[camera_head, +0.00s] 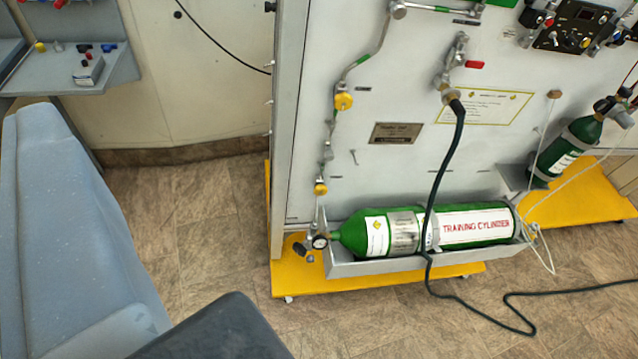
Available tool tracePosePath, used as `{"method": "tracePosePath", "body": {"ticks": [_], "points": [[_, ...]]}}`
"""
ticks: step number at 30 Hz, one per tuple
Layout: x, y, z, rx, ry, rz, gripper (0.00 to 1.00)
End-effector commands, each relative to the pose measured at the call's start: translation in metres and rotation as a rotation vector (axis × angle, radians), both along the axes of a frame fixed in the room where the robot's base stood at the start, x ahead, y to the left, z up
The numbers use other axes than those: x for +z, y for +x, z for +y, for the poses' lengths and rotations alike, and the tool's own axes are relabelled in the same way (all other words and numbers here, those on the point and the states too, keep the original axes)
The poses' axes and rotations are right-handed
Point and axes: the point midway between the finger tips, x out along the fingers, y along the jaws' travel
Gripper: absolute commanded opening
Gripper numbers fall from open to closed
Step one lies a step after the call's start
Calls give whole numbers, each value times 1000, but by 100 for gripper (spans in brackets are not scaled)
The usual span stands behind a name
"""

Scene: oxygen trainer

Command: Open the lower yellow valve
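The lower yellow valve (321,188) is a small yellow knob on the thin pipe down the left side of the grey upright panel (405,90). It sits just above the neck end of a green cylinder. The upper yellow valve (343,101) is a larger yellow knob higher on the same pipe line. Both valves show unobstructed. I cannot tell from their look whether either valve is open or shut. My gripper does not show in this view.
The green training cylinder (470,225) lies in a grey tray on a yellow base (300,278). A black hose (445,165) hangs from the panel onto the floor. A blue-grey padded shape (70,230) and a dark shape (220,332) fill the lower left. Floor (205,210) between is clear.

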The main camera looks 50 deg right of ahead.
Motion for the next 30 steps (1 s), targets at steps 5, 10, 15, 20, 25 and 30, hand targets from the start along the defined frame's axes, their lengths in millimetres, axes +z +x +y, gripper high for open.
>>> {"method": "tracePosePath", "body": {"ticks": [5, 10, 15, 20, 25, 30], "points": [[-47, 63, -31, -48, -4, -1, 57], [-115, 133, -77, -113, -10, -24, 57], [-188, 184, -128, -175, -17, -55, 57], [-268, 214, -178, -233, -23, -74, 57], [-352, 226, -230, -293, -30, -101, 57], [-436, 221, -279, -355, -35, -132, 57]]}}
